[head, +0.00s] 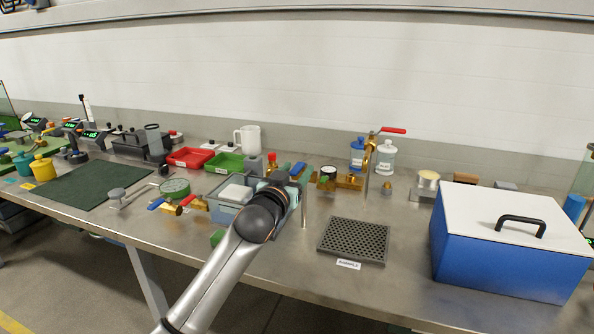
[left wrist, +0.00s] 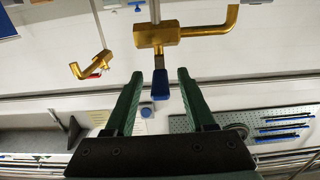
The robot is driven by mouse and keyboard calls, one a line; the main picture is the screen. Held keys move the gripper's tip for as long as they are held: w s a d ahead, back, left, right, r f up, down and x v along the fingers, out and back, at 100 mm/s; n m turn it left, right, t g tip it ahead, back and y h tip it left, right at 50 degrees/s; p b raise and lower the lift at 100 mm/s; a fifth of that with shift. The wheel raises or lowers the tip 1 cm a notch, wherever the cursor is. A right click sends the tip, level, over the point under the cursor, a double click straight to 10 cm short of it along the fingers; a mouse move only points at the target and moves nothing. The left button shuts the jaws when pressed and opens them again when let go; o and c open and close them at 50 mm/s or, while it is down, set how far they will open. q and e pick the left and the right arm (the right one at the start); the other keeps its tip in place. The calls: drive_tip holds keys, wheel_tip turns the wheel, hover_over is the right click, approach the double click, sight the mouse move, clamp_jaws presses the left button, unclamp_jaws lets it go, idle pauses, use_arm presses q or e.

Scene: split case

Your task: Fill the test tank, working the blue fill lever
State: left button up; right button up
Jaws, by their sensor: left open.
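The blue fill lever (left wrist: 161,84) hangs from a brass valve (left wrist: 157,34) in the left wrist view. It lies between the two green fingers of my left gripper (left wrist: 160,88), which is open, with a gap on both sides. In the head view the left gripper (head: 287,183) is over the bench at the right side of a clear bluish tank (head: 222,212), and my wrist covers part of this tank. A blue lever end (head: 298,168) shows just behind the gripper. My right gripper is in neither view.
A brass valve with a blue handle (head: 156,203) lies left of the tank. A brass tap with a red lever (head: 393,130) stands behind. A perforated mat (head: 354,241) and a large blue box (head: 500,250) are to the right. Red (head: 190,158) and green trays (head: 225,162) stand behind the tank.

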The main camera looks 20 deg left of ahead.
use_arm(q)
drive_tip(key=shift+w, duration=0.4)
clamp_jaws()
idle(1.3)
